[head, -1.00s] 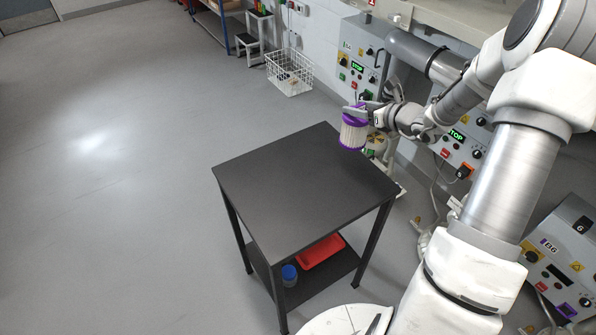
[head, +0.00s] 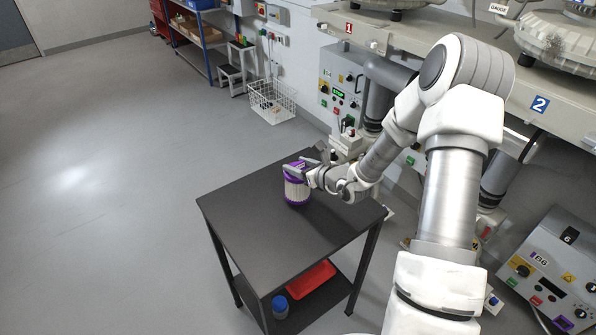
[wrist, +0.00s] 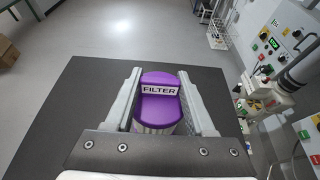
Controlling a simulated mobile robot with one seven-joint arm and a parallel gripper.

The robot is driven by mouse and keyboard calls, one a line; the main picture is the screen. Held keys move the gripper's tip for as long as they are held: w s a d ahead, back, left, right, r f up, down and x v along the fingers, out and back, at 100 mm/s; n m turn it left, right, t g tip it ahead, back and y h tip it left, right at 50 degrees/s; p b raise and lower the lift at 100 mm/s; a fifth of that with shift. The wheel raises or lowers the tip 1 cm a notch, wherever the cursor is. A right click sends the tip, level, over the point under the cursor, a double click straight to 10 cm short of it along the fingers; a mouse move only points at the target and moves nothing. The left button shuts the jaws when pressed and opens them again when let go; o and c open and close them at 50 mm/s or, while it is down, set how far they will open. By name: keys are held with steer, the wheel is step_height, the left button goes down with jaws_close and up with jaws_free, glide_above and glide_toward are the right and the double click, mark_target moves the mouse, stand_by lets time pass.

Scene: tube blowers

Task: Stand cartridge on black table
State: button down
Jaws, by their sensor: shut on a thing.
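The cartridge (head: 297,190) is a pale pleated cylinder with purple ends. It is upright at the black table (head: 262,240), over the far part of its top. Its lower end appears at the tabletop, but I cannot tell for sure whether it touches. My gripper (head: 296,170) is shut on the cartridge near its upper end, coming from the right. In the wrist view the cartridge's purple cap (wrist: 159,100), labelled FILTER, sits between the two grey fingers. The black tabletop (wrist: 75,105) shows around it.
The tabletop is otherwise clear. A red tray (head: 308,277) and a blue-lidded jar (head: 280,305) are on the lower shelf. A white wire basket (head: 272,102) stands on the floor behind. Control panels (head: 340,92) line the wall to the right.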

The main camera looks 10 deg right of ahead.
steer(key=shift+f, duration=1)
steer(key=shift+f+b, duration=0.25)
steer(key=shift+b, duration=0.05)
steer(key=shift+c, duration=1.3)
jaws_free()
steer(key=shift+r, duration=0.15)
steer(key=shift+r+p, duration=0.2)
steer(key=shift+p, duration=0.15)
steer(key=v, duration=1.2)
steer(key=shift+f, duration=0.15)
